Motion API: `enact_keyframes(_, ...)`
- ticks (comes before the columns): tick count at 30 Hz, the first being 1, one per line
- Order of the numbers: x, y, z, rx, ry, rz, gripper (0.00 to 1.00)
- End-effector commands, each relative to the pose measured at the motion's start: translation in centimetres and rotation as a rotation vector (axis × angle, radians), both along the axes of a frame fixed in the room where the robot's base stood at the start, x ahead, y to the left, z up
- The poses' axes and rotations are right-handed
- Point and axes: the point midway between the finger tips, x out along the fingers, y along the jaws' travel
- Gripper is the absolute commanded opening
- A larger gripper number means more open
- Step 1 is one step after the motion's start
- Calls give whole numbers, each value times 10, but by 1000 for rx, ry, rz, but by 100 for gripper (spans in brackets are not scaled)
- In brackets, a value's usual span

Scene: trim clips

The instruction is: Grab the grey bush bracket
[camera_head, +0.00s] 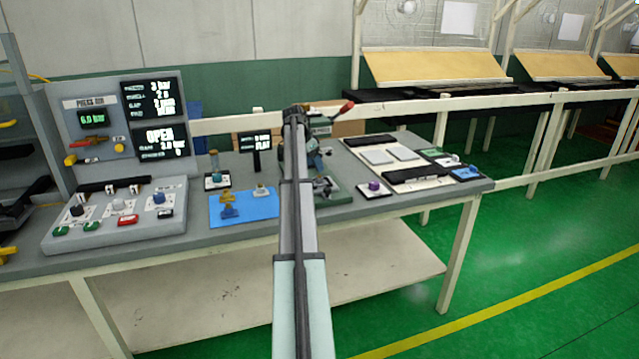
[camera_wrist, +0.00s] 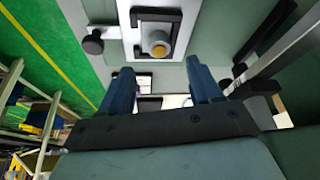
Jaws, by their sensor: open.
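A small pale grey bracket (camera_head: 262,191), which looks like the grey bush bracket, stands on the blue mat (camera_head: 243,210) in the head view. A yellow-brown bracket (camera_head: 229,207) stands on the same mat, to its left. My gripper (camera_wrist: 162,88) is open in the wrist view, its two blue fingers apart with nothing held between them. Beyond the fingers is a pale plate with a dark frame and a brass-coloured round part (camera_wrist: 159,47). I cannot identify the grey bracket in the wrist view. In the head view my arm hides much of the bench middle, and the fingers cannot be made out clearly.
A green-based fixture (camera_head: 335,192) is partly behind my arm, with a red-handled lever (camera_head: 347,107) above. A control panel (camera_head: 115,215) stands at left. A small display (camera_head: 255,142) stands behind the mat. Pale trays (camera_head: 390,155) and a purple-knobbed block (camera_head: 374,188) lie at right.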

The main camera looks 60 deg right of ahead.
Motion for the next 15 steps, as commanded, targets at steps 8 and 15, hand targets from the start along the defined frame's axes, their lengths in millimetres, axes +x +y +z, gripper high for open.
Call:
enact_keyframes(8, -5, -7, -21, 3, 1, -1, 64)
enact_keyframes(15, -11, -17, -46, 1, 0, 0, 64)
